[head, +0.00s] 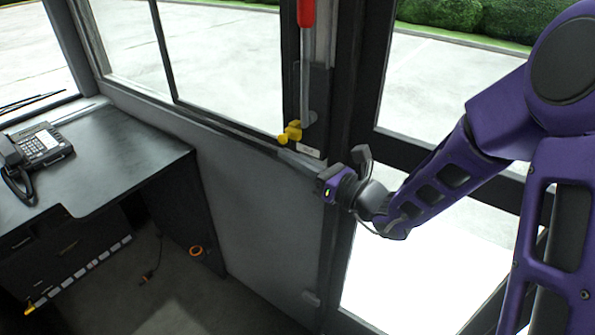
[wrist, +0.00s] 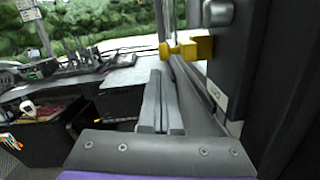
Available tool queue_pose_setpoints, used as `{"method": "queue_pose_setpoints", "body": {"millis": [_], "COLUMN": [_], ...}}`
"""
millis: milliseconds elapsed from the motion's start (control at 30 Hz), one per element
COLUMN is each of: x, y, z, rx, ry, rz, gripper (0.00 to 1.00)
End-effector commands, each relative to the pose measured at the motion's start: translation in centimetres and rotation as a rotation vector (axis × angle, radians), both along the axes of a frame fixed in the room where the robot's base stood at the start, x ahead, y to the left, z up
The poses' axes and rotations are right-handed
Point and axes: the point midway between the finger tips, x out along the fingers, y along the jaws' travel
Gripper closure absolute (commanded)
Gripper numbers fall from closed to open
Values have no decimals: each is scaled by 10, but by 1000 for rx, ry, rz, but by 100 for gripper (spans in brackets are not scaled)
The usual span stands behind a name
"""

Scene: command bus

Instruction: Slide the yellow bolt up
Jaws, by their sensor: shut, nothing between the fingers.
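The yellow bolt (head: 291,132) is a small knobbed piece on the dark post beside the door, below a grey rod with a red handle (head: 306,12). The bolt also shows in the wrist view (wrist: 188,47), ahead of the fingers and slightly to their right. In the wrist view the two grey fingers (wrist: 162,98) lie side by side, shut and empty.
A black desk (head: 105,160) with a telephone (head: 38,147) stands at the left. A grey wall panel (head: 265,215) lies below the windows. The glazed door (head: 400,285) is behind my arm. The floor between desk and door is mostly clear.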

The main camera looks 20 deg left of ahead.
Motion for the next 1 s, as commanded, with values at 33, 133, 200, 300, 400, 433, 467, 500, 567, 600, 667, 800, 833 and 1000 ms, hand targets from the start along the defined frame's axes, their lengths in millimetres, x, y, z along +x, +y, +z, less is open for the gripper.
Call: {"method": "queue_pose_setpoints", "body": {"millis": [33, 133, 200, 300, 400, 433, 467, 500, 567, 600, 667, 800, 833, 1000], "x": [1, 1, 1, 1, 1, 1, 1, 1, 1, 1, 1, 1, 1, 1], "y": [0, 0, 0, 0, 0, 0, 0, 0, 0, 0, 0, 0, 0, 0], "z": [3, 4, 4, 4, 4, 5, 6, 8, 13, 18, 27, 54, 60, 90], "rx": [0, 0, 0, 0, 0, 0, 0, 0, 0, 0, 0, 0, 0, 2], "ry": [-1, 1, 1, 1, 1, 0, 0, 0, 0, 0, 0, -2, -3, -2], "rz": [0, 0, 0, 0, 0, 0, 0, 0, 0, 0, 0, 0, 1, 0], "gripper": [100, 100, 100, 100, 100, 100, 100, 100, 100, 100, 100, 100, 100, 100]}}
